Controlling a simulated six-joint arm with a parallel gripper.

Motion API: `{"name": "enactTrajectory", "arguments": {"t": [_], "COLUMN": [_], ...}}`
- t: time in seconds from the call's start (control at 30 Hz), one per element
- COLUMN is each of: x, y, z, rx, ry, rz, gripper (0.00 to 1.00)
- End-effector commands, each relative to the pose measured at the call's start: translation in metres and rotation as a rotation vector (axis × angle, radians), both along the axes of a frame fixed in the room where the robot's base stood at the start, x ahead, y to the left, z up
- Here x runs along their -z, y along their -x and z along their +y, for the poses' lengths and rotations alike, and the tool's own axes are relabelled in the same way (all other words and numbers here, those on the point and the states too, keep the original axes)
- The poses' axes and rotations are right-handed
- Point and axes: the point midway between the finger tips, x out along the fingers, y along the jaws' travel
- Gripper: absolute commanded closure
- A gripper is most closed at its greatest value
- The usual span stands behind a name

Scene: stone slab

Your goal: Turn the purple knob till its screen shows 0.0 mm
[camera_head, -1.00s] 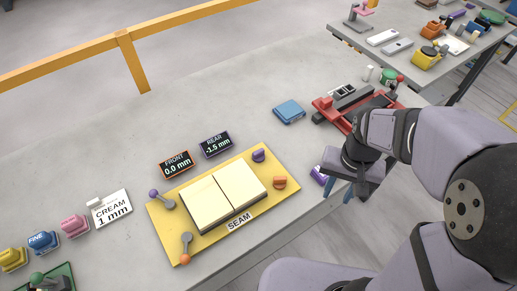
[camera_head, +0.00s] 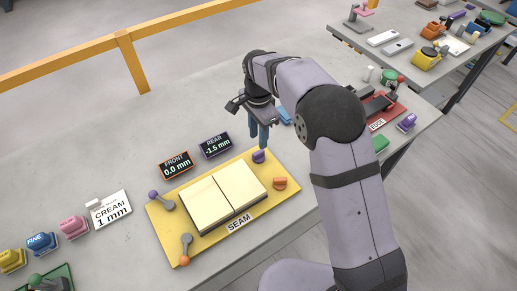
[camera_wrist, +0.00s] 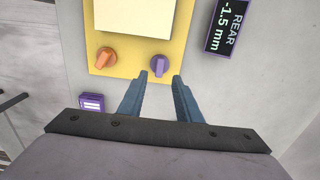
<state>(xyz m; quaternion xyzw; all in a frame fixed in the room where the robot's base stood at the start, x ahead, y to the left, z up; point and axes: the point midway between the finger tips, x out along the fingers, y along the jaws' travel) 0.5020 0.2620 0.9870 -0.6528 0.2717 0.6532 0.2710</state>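The purple knob (camera_head: 259,156) sits at the right rear corner of the yellow plate (camera_head: 288,196). It also shows in the wrist view (camera_wrist: 159,66), just beyond my fingertips. The REAR screen (camera_head: 215,145) has a purple frame and reads -1.5 mm; the wrist view shows the same reading (camera_wrist: 228,25). The FRONT screen (camera_head: 176,164) reads 0.0 mm. My gripper (camera_wrist: 160,77) points down above the knob, its two blue fingers apart with nothing between them. The knob lies in line with the gap. In the head view the fingers (camera_head: 259,138) are close over it.
Two cream slabs (camera_head: 225,192) lie on the plate at a seam. An orange knob (camera_head: 280,183) is near the purple one. A purple-ended lever (camera_head: 160,199) and an orange-ended lever (camera_head: 186,248) stand at the plate's left. A red fixture (camera_head: 385,114) stands at the right.

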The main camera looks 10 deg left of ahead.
Motion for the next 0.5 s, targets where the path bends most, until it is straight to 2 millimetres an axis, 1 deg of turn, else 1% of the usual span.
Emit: {"name": "enactTrajectory", "arguments": {"t": [0.17, 0.27, 0.5], "x": [0.006, 0.016, 0.046], "y": [0.000, 0.001, 0.001], "z": [0.000, -0.001, -0.001], "rx": [-0.001, -0.001, -0.002], "ry": [0.001, 0.001, 0.001], "rz": [0.001, 0.003, 0.003], "gripper": [0.69, 0.69, 0.69]}}
